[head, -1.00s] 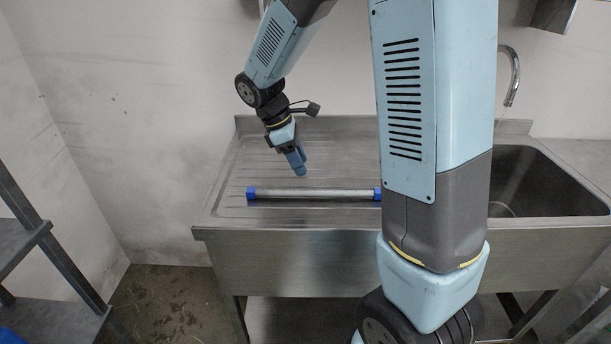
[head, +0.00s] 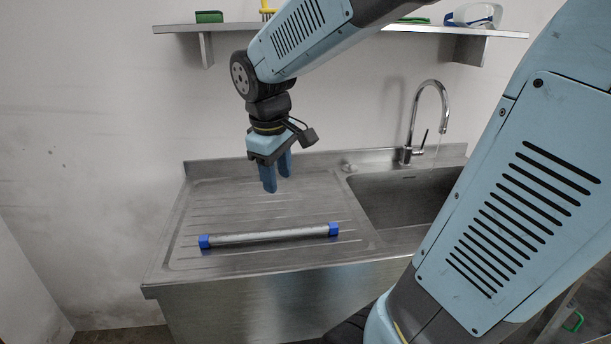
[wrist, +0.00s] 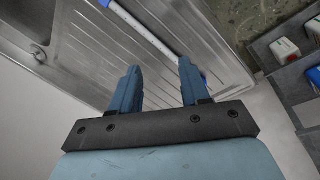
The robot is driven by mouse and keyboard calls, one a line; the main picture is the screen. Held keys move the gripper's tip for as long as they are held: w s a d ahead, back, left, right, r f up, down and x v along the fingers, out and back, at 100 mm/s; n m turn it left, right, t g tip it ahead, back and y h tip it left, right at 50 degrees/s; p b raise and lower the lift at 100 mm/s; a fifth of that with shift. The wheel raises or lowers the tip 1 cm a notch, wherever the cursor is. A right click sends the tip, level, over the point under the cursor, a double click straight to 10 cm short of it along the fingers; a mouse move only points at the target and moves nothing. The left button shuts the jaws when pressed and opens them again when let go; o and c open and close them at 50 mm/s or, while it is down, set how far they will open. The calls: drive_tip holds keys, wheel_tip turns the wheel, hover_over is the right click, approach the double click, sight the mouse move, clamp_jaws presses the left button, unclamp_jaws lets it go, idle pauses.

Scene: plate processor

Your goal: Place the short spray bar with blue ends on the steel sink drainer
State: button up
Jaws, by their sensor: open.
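The short spray bar (head: 270,236) is a grey tube with blue ends. It lies flat on the ribbed steel sink drainer (head: 210,212), left of the basin. My gripper (head: 278,183) hangs above the drainer behind the bar, fingers pointing down, apart from the bar. In the wrist view the blue fingers (wrist: 158,76) are spread with nothing between them. The bar (wrist: 143,30) shows beyond the fingertips there, one blue end near the top and the other partly behind the right finger.
The sink basin (head: 390,197) and tap (head: 432,112) are to the right. A wall shelf (head: 345,28) with several items runs above. In the wrist view, a rack with containers (wrist: 287,50) is at the right.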

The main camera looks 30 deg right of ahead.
drive_tip(key=s+d+r+m+t+y, duration=0.1)
drive_tip(key=s+r+m+t, duration=0.2)
drive_tip(key=s+m, duration=0.3)
drive_tip(key=shift+s+d+r+m+t+y, duration=0.3)
drive_tip(key=shift+s+t, duration=0.1)
drive_tip(key=shift+s, duration=1.6)
